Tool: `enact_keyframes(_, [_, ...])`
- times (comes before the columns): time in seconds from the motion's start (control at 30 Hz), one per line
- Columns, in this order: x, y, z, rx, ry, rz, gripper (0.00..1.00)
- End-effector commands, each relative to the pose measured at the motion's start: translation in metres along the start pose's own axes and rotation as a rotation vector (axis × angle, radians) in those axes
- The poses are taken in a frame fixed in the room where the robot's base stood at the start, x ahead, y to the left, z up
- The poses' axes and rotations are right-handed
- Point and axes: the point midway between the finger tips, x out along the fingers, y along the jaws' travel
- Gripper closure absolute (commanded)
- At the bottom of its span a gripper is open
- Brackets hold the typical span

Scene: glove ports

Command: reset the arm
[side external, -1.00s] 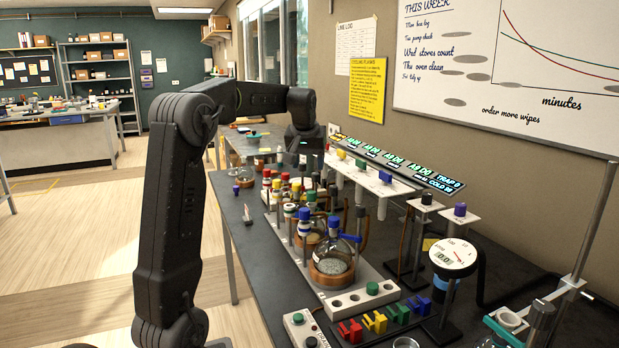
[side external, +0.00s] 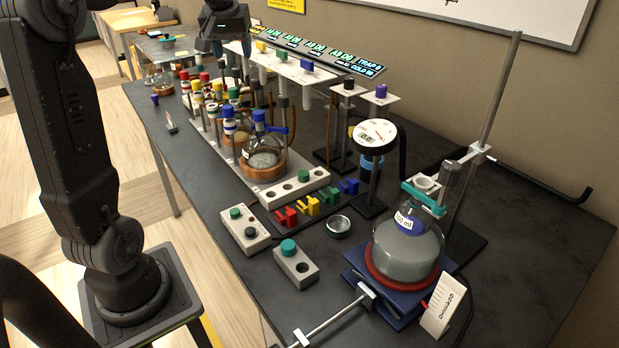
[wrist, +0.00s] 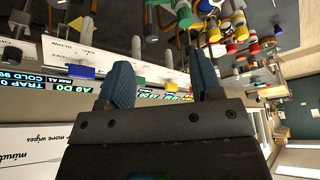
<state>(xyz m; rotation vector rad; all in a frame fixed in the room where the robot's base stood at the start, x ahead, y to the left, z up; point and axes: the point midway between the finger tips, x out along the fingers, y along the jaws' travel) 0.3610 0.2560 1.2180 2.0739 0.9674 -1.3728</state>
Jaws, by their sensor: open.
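My gripper (side external: 223,46) hangs at the top of the side view, by the far left end of the white valve shelf (side external: 282,62). In the wrist view its two blue-grey fingers (wrist: 163,82) stand apart with nothing between them. The gripper is open and empty. In the side view the fingertips are dark and hard to make out. The upper part of my arm is cut off by the top of the side view.
Below stands a rack of colour-capped bottles (side external: 205,92) and a blue-stoppered flask (side external: 264,150). A gauge (side external: 374,134) and a large flask (side external: 408,252) beside an upright rod (side external: 497,95) stand nearer. The bench's left front edge (side external: 190,190) is mostly clear.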

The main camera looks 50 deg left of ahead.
Motion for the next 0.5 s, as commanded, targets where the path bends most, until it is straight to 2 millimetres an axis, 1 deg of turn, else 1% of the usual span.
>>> enact_keyframes(0.03, [-0.013, 0.021, 0.025, 0.066, 0.010, 0.031, 0.41])
enact_keyframes(0.07, [-0.019, 0.032, 0.041, 0.105, 0.013, 0.049, 0.41])
enact_keyframes(0.1, [-0.027, 0.047, 0.064, 0.161, 0.020, 0.075, 0.41])
enact_keyframes(0.17, [-0.038, 0.064, 0.101, 0.248, 0.029, 0.114, 0.41])
enact_keyframes(0.2, [-0.043, 0.073, 0.126, 0.305, 0.035, 0.140, 0.41])
enact_keyframes(0.27, [-0.050, 0.083, 0.164, 0.388, 0.045, 0.180, 0.41])
enact_keyframes(0.3, [-0.053, 0.087, 0.190, 0.444, 0.050, 0.207, 0.41])
enact_keyframes(0.33, [-0.054, 0.088, 0.208, 0.484, 0.055, 0.226, 0.41])
enact_keyframes(0.37, [-0.055, 0.089, 0.226, 0.522, 0.058, 0.245, 0.41])
enact_keyframes(0.4, [-0.055, 0.089, 0.248, 0.571, 0.064, 0.268, 0.41])
enact_keyframes(0.5, [-0.052, 0.085, 0.294, 0.673, 0.075, 0.318, 0.41])
